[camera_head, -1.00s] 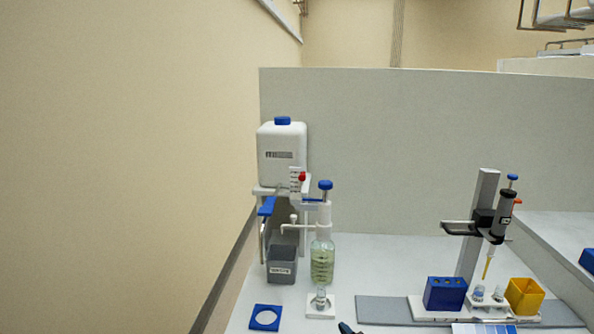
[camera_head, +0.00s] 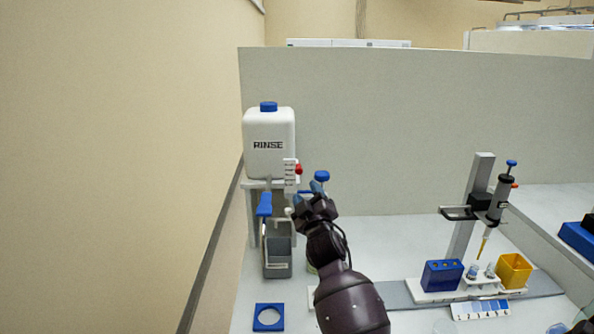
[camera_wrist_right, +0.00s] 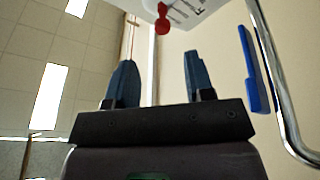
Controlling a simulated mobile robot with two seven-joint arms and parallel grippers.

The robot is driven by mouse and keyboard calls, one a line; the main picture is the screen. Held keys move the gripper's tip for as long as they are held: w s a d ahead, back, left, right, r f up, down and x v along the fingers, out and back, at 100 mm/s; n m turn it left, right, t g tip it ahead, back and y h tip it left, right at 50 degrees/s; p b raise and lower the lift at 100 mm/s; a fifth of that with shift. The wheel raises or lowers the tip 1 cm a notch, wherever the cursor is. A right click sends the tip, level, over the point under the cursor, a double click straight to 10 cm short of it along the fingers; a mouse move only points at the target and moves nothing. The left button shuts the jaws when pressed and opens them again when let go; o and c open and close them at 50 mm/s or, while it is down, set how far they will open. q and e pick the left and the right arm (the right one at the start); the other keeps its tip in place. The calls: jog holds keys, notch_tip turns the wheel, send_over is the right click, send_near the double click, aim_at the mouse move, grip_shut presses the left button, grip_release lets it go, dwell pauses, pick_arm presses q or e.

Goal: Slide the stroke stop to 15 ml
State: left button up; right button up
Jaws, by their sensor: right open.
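The stroke stop appears to be the red knob (camera_head: 298,168) beside a white scale plate (camera_head: 290,177) at the bottle-top dispenser; the scale marks are too small to read. The dispenser's blue plunger top (camera_head: 322,176) shows behind my right gripper (camera_head: 307,193), which hides most of its body and the bottle. My right gripper is open and empty, just below the red knob in the picture. In the right wrist view, the red knob (camera_wrist_right: 163,18) and the scale plate (camera_wrist_right: 192,10) are beyond the open fingers (camera_wrist_right: 159,62), apart from them.
A white RINSE tank (camera_head: 269,143) stands on a shelf behind. A blue lever (camera_head: 264,204) and a grey bin (camera_head: 277,262) are left of my arm. A blue ring plate (camera_head: 268,317) lies in front. A pipette stand (camera_head: 470,215) with racks is to the right.

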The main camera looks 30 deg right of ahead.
aim_at(299, 173)
jog(key=x, duration=0.9)
jog(key=shift+w, duration=0.3)
grip_shut()
